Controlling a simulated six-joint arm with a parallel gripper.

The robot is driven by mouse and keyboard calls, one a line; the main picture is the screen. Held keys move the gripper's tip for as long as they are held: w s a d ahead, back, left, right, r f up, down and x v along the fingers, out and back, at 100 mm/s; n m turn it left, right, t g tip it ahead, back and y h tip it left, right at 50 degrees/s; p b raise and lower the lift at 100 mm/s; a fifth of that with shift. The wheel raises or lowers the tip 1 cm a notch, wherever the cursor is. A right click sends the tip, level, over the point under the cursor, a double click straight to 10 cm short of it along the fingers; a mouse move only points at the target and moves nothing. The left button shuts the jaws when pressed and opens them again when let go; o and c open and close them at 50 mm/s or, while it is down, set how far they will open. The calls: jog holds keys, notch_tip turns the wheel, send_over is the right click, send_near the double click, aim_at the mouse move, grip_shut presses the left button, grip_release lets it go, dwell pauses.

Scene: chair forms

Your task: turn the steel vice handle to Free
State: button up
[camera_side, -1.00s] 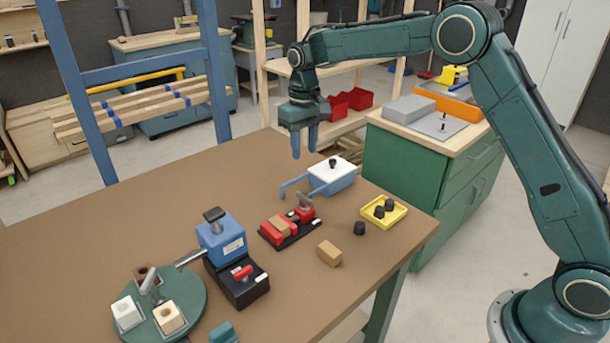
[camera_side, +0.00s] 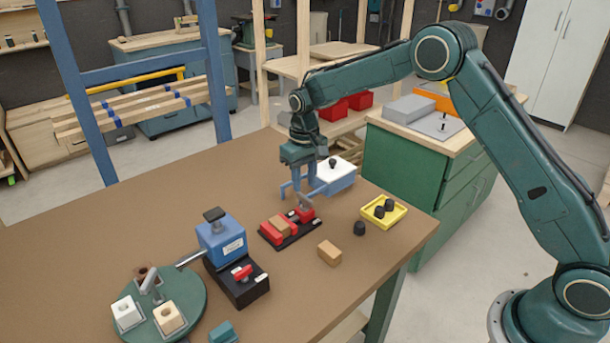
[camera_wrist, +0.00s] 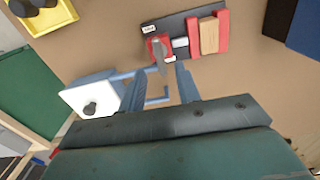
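The small vice has a black base (camera_side: 290,236) and red jaws around a wooden block (camera_side: 280,226). Its grey steel handle (camera_side: 306,202) sits at the right end, tilted; it also shows in the wrist view (camera_wrist: 159,57). A white label (camera_wrist: 148,29) lies beside it on the base, too small to read. My gripper (camera_side: 306,189) points down just above the handle. In the wrist view my gripper (camera_wrist: 160,72) is open, with the handle in line with the gap between the fingers. I cannot tell whether a finger touches it.
A blue box with white lid (camera_side: 335,172) and a blue crank stands close behind my gripper. A yellow tray (camera_side: 383,211) with black knobs is at right. A loose wooden block (camera_side: 329,253) lies in front. A blue machine (camera_side: 221,240) with a lever stands at left.

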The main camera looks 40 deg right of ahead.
aim_at(304, 197)
jog(key=shift+f, duration=2.25)
grip_shut()
